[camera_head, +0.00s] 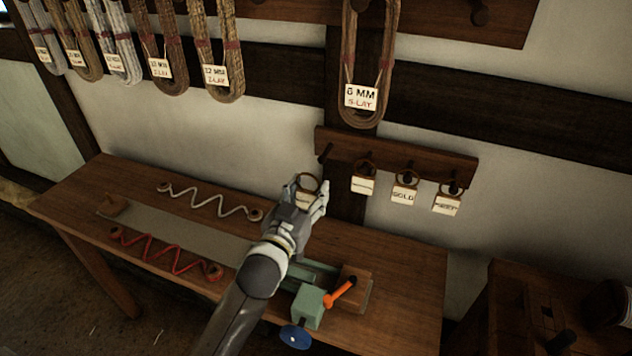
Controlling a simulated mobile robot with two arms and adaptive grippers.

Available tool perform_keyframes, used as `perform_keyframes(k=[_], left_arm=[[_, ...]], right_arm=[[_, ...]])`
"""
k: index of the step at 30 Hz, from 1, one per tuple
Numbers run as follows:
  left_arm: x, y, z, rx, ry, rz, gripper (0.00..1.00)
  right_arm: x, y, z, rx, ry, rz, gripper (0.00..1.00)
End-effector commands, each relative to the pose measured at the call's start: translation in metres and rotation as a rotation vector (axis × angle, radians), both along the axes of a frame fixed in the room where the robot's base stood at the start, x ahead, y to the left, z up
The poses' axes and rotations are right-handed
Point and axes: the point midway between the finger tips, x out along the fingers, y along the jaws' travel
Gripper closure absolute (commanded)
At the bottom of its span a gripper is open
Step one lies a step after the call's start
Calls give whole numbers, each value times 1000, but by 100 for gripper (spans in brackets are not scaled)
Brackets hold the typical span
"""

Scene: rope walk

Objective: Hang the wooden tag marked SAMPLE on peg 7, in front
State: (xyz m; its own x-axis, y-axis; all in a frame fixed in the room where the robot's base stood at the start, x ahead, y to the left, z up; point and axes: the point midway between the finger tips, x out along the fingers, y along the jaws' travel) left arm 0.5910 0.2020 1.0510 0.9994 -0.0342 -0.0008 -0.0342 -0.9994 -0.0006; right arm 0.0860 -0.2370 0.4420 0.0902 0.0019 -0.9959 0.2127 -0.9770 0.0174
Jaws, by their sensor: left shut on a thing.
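My left gripper (306,194) reaches up from the bench and is shut on a small pale tag (304,201) with a brown loop above it. The fingers cover part of the tag, and I cannot read its marking. A short wooden peg board (430,172) is fixed to the wall behind. Its leftmost peg (325,153) is bare, up and to the right of the gripper. Three tags hang to the right: one with unclear text (363,185), one reading SOLD (403,195), and one hard to read (446,206). I cannot see peg numbers. My right gripper is not in view.
The wooden bench (400,290) carries a green vise (308,307) with an orange handle, a white zigzag cord (210,200) and a red one (165,254).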

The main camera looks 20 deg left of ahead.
Motion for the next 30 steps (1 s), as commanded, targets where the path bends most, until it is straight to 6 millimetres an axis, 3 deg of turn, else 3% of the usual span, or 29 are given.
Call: perform_keyframes(k=[6,12,19,30], left_arm=[[-37,1,-2,-1,1,0,69],[-59,2,-1,-1,0,0,69],[-70,2,0,-1,0,0,69],[-71,2,-1,-1,0,0,69]], right_arm=[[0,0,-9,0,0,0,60],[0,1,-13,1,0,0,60],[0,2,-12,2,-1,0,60],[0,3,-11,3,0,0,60]])
